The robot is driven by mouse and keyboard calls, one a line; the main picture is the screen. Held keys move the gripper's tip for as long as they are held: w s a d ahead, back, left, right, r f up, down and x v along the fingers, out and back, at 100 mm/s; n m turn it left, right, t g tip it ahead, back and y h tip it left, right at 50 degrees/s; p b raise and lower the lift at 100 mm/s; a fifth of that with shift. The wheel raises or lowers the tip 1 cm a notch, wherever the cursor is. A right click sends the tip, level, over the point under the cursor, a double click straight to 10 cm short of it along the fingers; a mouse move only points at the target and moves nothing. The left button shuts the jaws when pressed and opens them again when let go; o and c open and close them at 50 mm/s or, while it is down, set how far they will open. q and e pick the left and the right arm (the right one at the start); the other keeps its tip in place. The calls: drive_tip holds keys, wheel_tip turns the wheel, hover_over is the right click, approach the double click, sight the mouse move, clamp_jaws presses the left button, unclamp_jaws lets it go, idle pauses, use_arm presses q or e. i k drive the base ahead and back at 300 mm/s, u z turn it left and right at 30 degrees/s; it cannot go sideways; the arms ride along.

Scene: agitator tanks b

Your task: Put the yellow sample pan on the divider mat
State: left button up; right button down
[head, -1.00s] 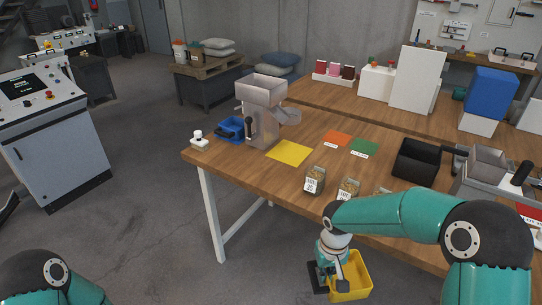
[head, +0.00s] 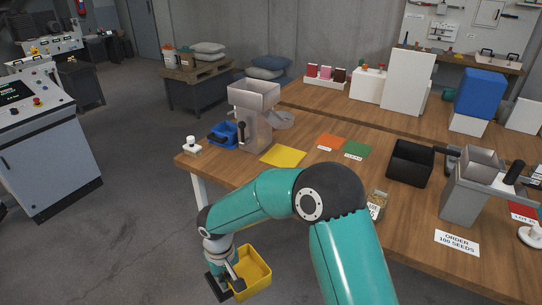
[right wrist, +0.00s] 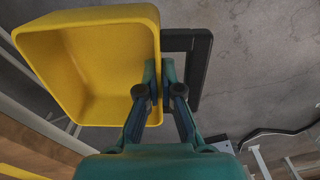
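The yellow sample pan (head: 252,278) has a black handle and hangs in the air in front of the table's left end, below the tabletop. My right gripper (head: 226,272) is shut on the pan at its handle side. In the right wrist view my right gripper's fingers (right wrist: 161,82) are close together between the pan (right wrist: 95,65) and the black handle (right wrist: 200,70); the exact contact is hard to see. A flat yellow mat (head: 283,155) lies bare on the tabletop in front of the grey divider machine (head: 252,115). My left gripper is not in view.
A blue pan (head: 223,134) and a small white device (head: 192,146) are beside the machine. Orange (head: 331,142) and green (head: 357,150) mats lie to the right. A black bin (head: 410,162) and a labelled jar (head: 377,205) stand further right. My right arm hides part of the table's front edge.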

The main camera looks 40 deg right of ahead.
sight(282, 160)
drive_tip(key=z, duration=0.1)
drive_tip(key=k, duration=1.35)
drive_tip(key=z, duration=0.5)
drive_tip(key=i, duration=1)
drive_tip(key=u, duration=0.05)
